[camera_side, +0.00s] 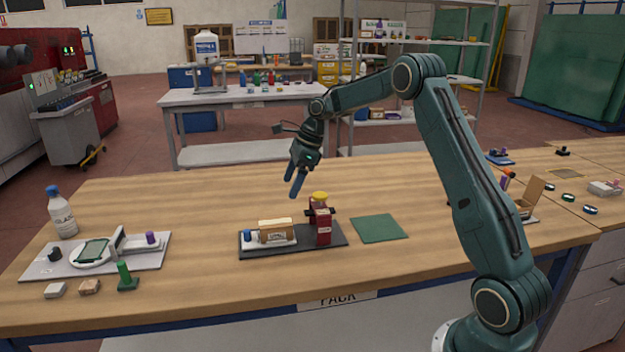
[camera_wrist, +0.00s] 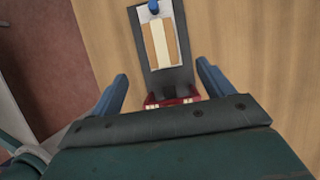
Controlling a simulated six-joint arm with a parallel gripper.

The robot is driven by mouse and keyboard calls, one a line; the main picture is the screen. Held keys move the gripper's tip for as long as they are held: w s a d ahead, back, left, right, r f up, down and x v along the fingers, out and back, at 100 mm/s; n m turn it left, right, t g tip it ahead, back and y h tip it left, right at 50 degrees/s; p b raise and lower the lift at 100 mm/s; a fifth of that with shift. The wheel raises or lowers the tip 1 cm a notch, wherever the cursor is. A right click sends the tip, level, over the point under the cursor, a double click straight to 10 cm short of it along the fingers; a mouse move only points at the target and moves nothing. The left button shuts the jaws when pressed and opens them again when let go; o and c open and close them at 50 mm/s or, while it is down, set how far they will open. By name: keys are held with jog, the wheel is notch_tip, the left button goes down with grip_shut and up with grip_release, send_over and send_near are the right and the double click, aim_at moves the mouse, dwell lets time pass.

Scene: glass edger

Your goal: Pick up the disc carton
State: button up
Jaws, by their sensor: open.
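A small tan box with a cream band, which I take as the disc carton (camera_side: 276,231), lies on a white plate (camera_side: 250,248) at the left of a dark tray (camera_side: 290,248). In the wrist view the carton (camera_wrist: 160,43) lies ahead, between and beyond the fingers. My gripper (camera_side: 295,186) is open and empty, pointing down above and behind the tray, clear of everything. Its two blue fingers show in the wrist view (camera_wrist: 162,75), spread wider than the carton.
A red upright device (camera_side: 323,228) with a yellow top stands on the tray, just right of the carton. A blue knob (camera_side: 246,235) is at the carton's left. A green mat (camera_side: 378,228) lies right. A white board (camera_side: 80,268) and bottle (camera_side: 62,213) stand left.

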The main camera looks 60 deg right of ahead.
send_near(276, 221)
jog(key=shift+x, duration=2.6)
jog(key=shift+a, duration=0.15)
jog(key=shift+x, duration=2.55)
jog(key=c, duration=1.1)
